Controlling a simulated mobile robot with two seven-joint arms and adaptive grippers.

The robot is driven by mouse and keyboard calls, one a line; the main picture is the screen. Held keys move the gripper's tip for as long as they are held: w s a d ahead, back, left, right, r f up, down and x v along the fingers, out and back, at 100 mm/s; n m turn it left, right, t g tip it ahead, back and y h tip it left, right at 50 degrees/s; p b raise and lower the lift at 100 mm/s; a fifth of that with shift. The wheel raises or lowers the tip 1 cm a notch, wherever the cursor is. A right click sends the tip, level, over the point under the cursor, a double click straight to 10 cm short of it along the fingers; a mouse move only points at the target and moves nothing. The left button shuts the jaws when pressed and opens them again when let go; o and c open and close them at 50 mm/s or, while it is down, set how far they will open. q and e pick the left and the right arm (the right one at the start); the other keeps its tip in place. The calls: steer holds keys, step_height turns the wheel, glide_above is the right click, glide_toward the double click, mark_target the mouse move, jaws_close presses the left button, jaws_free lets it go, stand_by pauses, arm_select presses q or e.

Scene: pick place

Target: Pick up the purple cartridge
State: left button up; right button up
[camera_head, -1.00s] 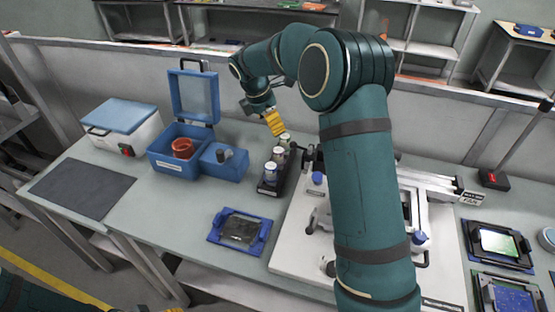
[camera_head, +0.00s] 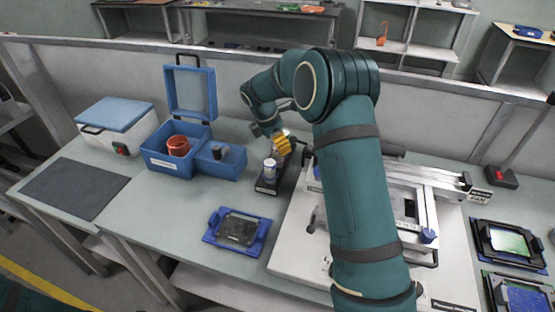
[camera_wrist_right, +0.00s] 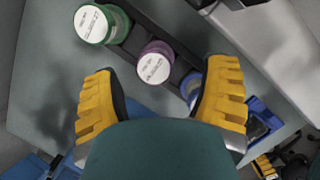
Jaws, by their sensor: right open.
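The purple cartridge (camera_wrist_right: 155,62) has a round white top and a purple rim. In the right wrist view it stands in the dark rack (camera_wrist_right: 133,40) between a green cartridge (camera_wrist_right: 103,24) and a blue cartridge (camera_wrist_right: 191,86), which my right finger partly hides. My right gripper (camera_wrist_right: 165,72) is open above the rack, its yellow fingers spread to either side of the purple cartridge in that view, with nothing held.
A blue open case (camera_head: 172,166) with a red container (camera_head: 178,146) stands left of the rack. A blue-framed tray (camera_head: 238,230) lies in front, and a white machine base (camera_head: 290,255) is to the right. A dark mat (camera_head: 75,188) lies far left.

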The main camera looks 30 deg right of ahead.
mark_target(277, 158)
steer(key=x, duration=0.1)
steer(key=b+x, duration=0.1)
steer(key=x, duration=0.3)
steer(key=shift+w+a, duration=0.2)
steer(key=shift+w, duration=0.15)
jaws_close()
